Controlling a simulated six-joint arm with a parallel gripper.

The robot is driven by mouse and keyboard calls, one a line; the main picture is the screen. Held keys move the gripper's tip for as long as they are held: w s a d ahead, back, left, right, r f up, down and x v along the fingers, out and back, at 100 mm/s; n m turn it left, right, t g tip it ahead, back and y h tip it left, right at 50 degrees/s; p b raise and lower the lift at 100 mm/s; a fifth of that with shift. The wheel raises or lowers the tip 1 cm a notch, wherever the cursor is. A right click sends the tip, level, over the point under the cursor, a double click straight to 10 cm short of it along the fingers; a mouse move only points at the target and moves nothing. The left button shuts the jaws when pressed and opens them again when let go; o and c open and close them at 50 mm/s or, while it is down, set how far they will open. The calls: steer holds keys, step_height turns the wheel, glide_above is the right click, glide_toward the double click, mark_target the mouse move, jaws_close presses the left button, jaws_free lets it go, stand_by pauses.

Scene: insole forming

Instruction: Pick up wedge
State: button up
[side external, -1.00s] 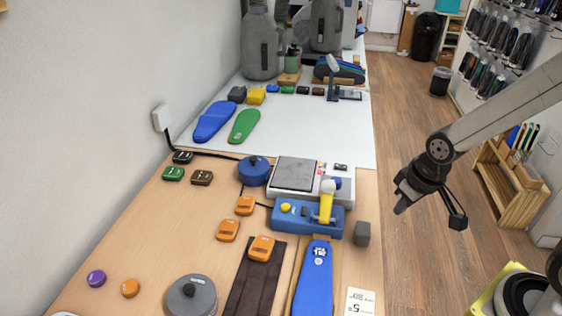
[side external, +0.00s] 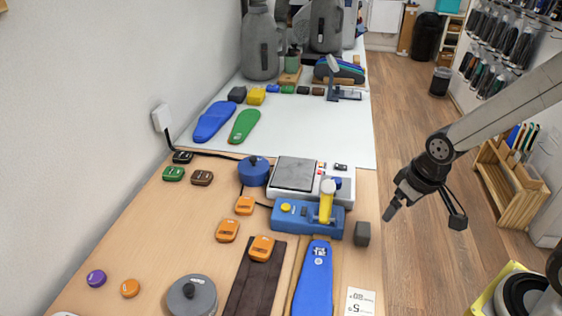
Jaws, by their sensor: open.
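Several small labelled blocks that look like wedges lie on the wooden table; I cannot tell which one is meant. Three are orange: one (side external: 245,205) left of the blue device, one (side external: 227,231) nearer, and one (side external: 261,248) on the dark brown strip. A green one (side external: 173,173), a brown one (side external: 201,177) and a black one (side external: 182,156) sit at the table's left. My gripper (side external: 389,212) is open and empty, in the air at the right of the table, past its right edge in the picture. It touches none of these blocks.
A blue device with a yellow lever (side external: 296,217), a dark grey block (side external: 362,233), a blue insole (side external: 314,277) and a round grey pot (side external: 191,296) stand on the table. A scale-like plate (side external: 295,173) and a blue round pot (side external: 254,171) are behind.

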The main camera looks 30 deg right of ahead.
steer(key=n+g, duration=0.3)
steer(key=n, duration=2.4)
glide_toward(227, 230)
steer(key=shift+s+d+f, duration=0.15)
steer(key=shift+d+f, duration=0.05)
steer(key=shift+d, duration=0.2)
steer(key=shift+a+f+n, duration=0.2)
steer(key=shift+a+n, duration=0.1)
steer(key=shift+a, duration=0.1)
steer(key=shift+f, duration=1.25)
